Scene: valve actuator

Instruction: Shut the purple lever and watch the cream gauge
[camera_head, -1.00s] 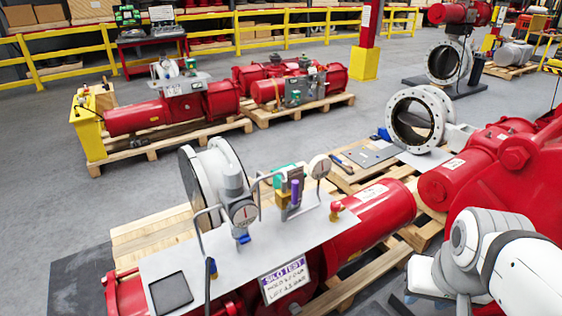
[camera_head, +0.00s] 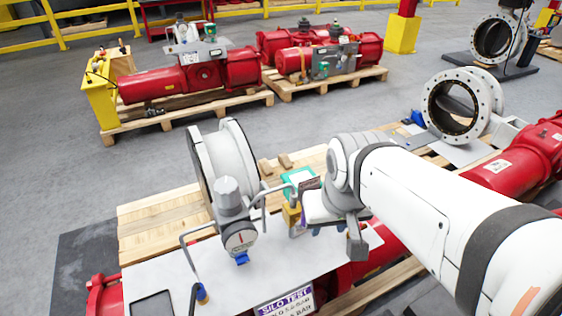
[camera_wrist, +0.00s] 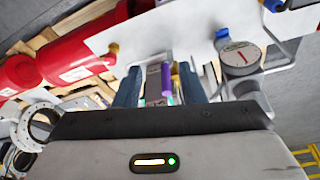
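The purple lever (camera_wrist: 166,80) stands upright on the grey panel (camera_wrist: 150,30) and shows between my fingers in the wrist view. My gripper (camera_wrist: 160,88) is open, with one finger on each side of it; I cannot tell whether either touches it. The cream round gauge seen earlier at the panel's back right is hidden behind my arm. A grey-bodied gauge (camera_head: 240,240) with a pale face and a red mark stands left of my gripper, and also shows in the wrist view (camera_wrist: 240,58).
A yellow block (camera_head: 291,214) and a green part (camera_head: 298,180) are close beside my gripper. A bent grey pipe (camera_head: 188,262) with a blue-handled valve rises at the left. A white flanged valve (camera_head: 222,160) stands behind. Red cylinders lie under the panel.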

